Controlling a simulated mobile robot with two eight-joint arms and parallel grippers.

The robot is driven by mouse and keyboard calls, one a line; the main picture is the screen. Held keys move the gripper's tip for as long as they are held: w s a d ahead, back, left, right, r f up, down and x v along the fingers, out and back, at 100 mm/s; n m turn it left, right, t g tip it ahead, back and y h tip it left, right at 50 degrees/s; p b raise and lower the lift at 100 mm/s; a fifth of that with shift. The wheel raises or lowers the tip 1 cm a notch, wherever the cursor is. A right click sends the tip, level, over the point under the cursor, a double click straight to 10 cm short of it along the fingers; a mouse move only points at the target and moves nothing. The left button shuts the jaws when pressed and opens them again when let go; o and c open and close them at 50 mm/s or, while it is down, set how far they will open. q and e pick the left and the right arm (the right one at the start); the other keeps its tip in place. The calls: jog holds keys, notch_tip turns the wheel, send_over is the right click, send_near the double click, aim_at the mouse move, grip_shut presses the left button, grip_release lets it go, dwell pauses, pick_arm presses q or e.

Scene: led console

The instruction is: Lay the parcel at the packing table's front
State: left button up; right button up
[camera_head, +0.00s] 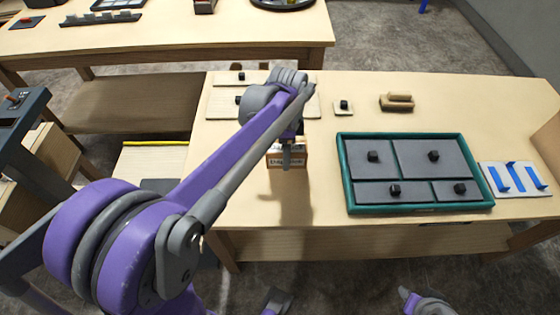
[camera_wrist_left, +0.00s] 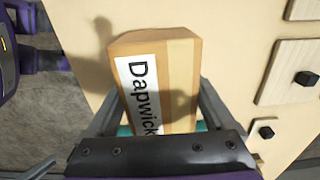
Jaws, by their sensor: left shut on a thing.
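The parcel (camera_head: 291,161) is a small tan cardboard box with a white label. In the left wrist view the parcel (camera_wrist_left: 180,70) shows its label, reading "Dapwick", and a tape strip. My left gripper (camera_head: 287,146) is shut on it, with one finger (camera_wrist_left: 162,112) side on each side of the box. The parcel is over the left part of the wooden table (camera_head: 330,230) at the right, near its front edge. A shadow lies beside it, so it seems raised, but its height is hard to judge.
A green-framed tray (camera_head: 415,207) with grey knobbed lids stands right of the parcel. A white board with blue strips (camera_head: 518,178) lies farther right. Knobbed boards (camera_head: 225,102), a small knobbed plate (camera_head: 343,107) and a wooden block (camera_head: 397,101) lie behind. The front left strip is clear.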

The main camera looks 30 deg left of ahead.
pick_arm(q)
jog(key=shift+f, duration=0.8)
jog(key=shift+f+b, duration=0.3)
jog(key=shift+f, duration=1.9)
